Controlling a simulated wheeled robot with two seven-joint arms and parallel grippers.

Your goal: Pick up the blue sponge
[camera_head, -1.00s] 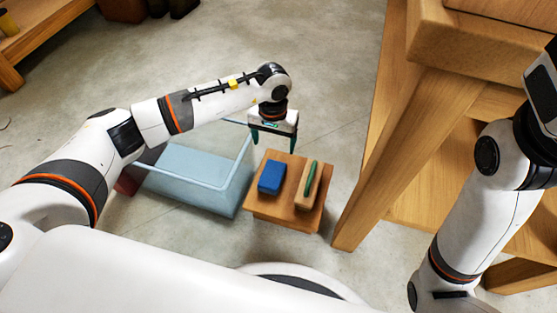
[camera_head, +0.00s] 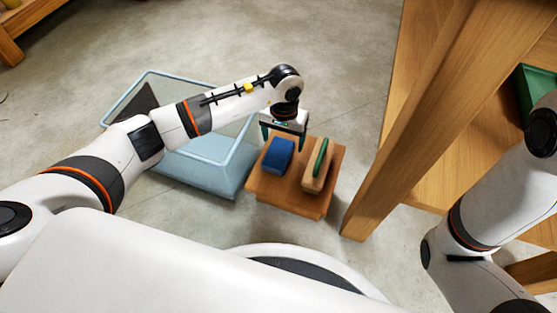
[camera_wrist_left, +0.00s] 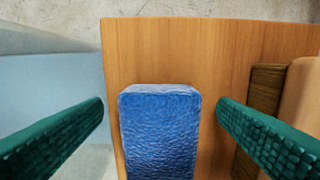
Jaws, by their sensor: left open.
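The blue sponge (camera_head: 278,156) lies on the left part of a small wooden stool top (camera_head: 283,201). In the left wrist view the sponge (camera_wrist_left: 160,132) sits between the two green fingers, with a gap on either side. My left gripper (camera_head: 284,143) is open over the far end of the sponge, its fingers pointing down. The fingers also show in the left wrist view (camera_wrist_left: 160,112). My right arm shows at the right edge, but its gripper is outside the views.
A wooden brush with a green strip (camera_head: 317,167) lies beside the sponge on the right. A light blue clear-walled bin (camera_head: 205,174) stands left of the stool. A large wooden furniture leg (camera_head: 400,150) rises close on the right.

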